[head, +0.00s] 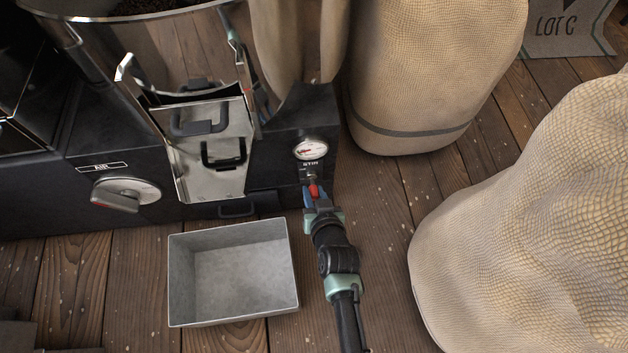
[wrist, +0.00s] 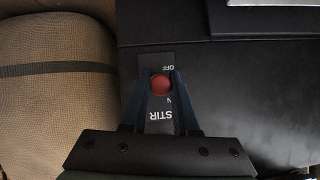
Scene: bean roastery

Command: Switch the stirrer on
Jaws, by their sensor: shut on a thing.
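The stirrer switch shows as a red knob (head: 314,191) on the black front of the roaster, below a STIR label (head: 310,163) and a round white gauge (head: 310,149). My gripper (head: 313,197) reaches it from below. In the wrist view the red knob (wrist: 161,84) sits between the blue fingertips of my gripper (wrist: 160,85), which are shut on it. The label plate (wrist: 160,115) behind reads STIR, with OFF at the knob's end away from the STIR word. Part of the plate is hidden by the fingers, and the lever's position is hard to tell.
A grey metal tray (head: 233,311) lies on the plank floor left of my arm. A round AIR dial (head: 126,194) and a steel chute (head: 212,165) are on the roaster. Large burlap sacks (head: 430,80) stand behind and to the right (head: 530,220). Floor between is clear.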

